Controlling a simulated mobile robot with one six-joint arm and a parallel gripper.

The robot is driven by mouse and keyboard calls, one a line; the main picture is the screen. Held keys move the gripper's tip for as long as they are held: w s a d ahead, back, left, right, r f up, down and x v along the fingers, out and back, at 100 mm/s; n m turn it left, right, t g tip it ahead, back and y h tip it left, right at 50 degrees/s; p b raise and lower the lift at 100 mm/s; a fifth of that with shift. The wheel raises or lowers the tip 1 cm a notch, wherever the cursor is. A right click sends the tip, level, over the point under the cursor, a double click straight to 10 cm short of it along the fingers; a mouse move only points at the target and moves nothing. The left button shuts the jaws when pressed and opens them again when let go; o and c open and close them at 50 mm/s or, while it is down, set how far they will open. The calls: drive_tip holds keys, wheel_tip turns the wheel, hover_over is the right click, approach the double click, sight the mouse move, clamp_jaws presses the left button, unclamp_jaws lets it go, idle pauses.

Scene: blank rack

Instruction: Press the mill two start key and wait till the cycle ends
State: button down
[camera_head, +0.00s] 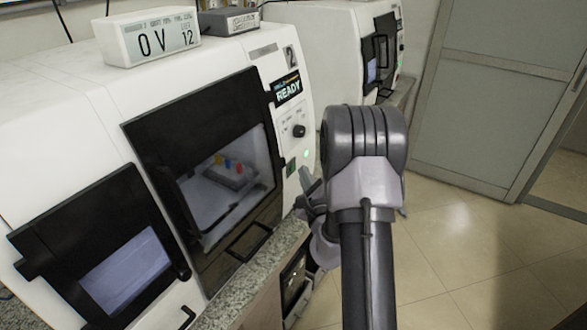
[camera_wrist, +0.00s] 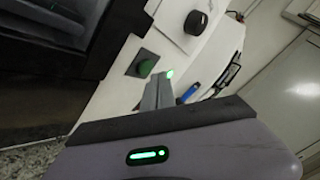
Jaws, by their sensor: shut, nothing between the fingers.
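Mill two (camera_head: 262,85) is the white machine marked "2". Its small display (camera_head: 288,89) reads READY. Its dark windowed door (camera_head: 190,130) looks closed, with small coloured pieces visible inside. The start key, a green round button on a dark square plate, shows in the wrist view (camera_wrist: 146,67) and small in the head view (camera_head: 291,168). A lit green lamp (camera_head: 306,154) is beside it. My gripper (camera_head: 303,190) is partly hidden by my arm in the head view. In the wrist view its fingers (camera_wrist: 158,90) are shut and empty, close to the key; contact cannot be told.
A black knob (camera_head: 299,131) sits above the key. Another machine with a dark window (camera_head: 125,270) stands at the left, and a white machine (camera_head: 335,40) behind. A clock-like display box (camera_head: 150,38) is on top. The floor (camera_head: 470,250) at the right is clear.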

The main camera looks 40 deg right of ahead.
drive_tip(key=shift+w, duration=0.15)
drive_tip(key=shift+w+a, duration=0.15)
drive_tip(key=shift+w, duration=0.15)
drive_tip(key=shift+w+a, duration=0.1)
drive_tip(key=shift+w, duration=0.2)
idle(0.5)
idle(0.3)
drive_tip(key=shift+s+d, duration=0.25)
drive_tip(key=shift+s, duration=0.5)
drive_tip(key=s, duration=0.1)
drive_tip(key=s+d+b, duration=0.1)
drive_tip(key=s, duration=0.1)
drive_tip(key=s+d+b, duration=0.1)
drive_tip(key=shift+s+r, duration=0.1)
drive_tip(key=shift+s, duration=0.2)
idle(0.4)
